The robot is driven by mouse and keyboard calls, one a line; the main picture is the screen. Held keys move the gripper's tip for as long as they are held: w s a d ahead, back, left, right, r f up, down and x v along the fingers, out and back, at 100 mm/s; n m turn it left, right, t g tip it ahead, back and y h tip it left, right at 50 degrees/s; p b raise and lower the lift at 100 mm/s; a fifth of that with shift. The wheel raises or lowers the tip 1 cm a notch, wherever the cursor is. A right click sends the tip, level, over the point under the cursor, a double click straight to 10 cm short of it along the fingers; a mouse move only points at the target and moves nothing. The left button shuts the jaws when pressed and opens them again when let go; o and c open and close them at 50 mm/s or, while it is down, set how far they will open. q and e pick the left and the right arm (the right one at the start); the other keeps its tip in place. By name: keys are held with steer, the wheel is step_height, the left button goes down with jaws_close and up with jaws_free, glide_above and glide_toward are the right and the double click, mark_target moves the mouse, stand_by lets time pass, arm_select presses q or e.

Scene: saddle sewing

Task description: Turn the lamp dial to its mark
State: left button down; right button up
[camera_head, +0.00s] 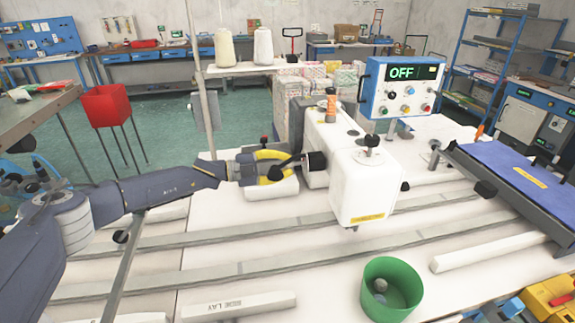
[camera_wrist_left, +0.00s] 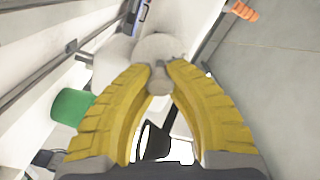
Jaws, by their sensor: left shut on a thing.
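My left gripper (camera_head: 282,166) reaches in from the left to the side of the white sewing machine (camera_head: 362,190). In the left wrist view its yellow fingers (camera_wrist_left: 161,72) are shut on a small rounded grey knob (camera_wrist_left: 159,84), with a larger pale round part (camera_wrist_left: 158,46) behind it. I cannot tell for sure that this knob is the lamp dial, and no mark on it can be made out. A blue-framed control box (camera_head: 402,87) behind the machine shows "OFF" in green above several coloured knobs. My right gripper is not in view.
A green bin (camera_head: 392,290) stands in front of the machine; it also shows in the left wrist view (camera_wrist_left: 72,107). Two thread cones (camera_head: 224,48) stand on a rack behind. A blue padded panel (camera_head: 520,185) is at the right. Rails cross the white table.

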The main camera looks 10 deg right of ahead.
arm_select(q)
steer(key=shift+w+n, duration=0.15)
steer(key=shift+n, duration=0.65)
steer(key=c, duration=1.1)
jaws_free()
steer(key=a, duration=1.2)
steer(key=shift+a, duration=0.1)
